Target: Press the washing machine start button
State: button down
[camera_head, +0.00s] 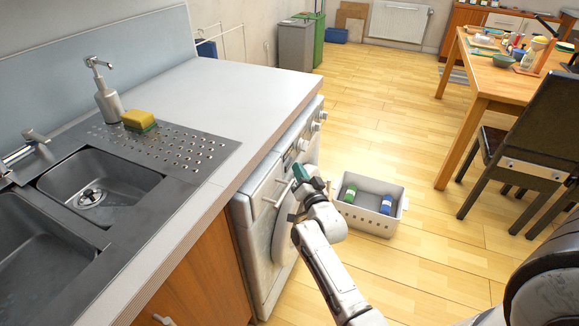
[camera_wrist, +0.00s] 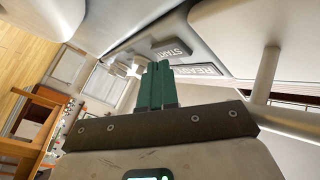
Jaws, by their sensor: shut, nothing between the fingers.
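The white washing machine (camera_head: 262,207) stands under the counter, its front facing right. In the wrist view its control panel shows a dark button marked START (camera_wrist: 172,49) and a label that seems to read READY (camera_wrist: 197,70). My gripper (camera_head: 299,172) is in front of the upper part of the machine, near the panel. In the wrist view the green fingers (camera_wrist: 156,66) are together and empty, with their tips just below the START button in the picture. I cannot tell whether they touch the panel. In the head view the button cannot be made out.
A machine handle (camera_head: 277,192) sticks out near my gripper. The counter edge (camera_head: 250,170) lies left of it. A white basket (camera_head: 370,204) with a green and a blue item stands on the floor to the right. A table (camera_head: 480,75) and chair (camera_head: 530,130) are farther right.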

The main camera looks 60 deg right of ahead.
jog(key=shift+s+d+r+b, duration=0.1)
jog(key=shift+s+r+b, duration=0.05)
jog(key=shift+s+b, duration=1.15)
jog(key=shift+s+d+r+b, duration=0.15)
jog(key=shift+s+b, duration=0.8)
jog(key=shift+b, duration=0.6)
jog(key=shift+a, duration=0.1)
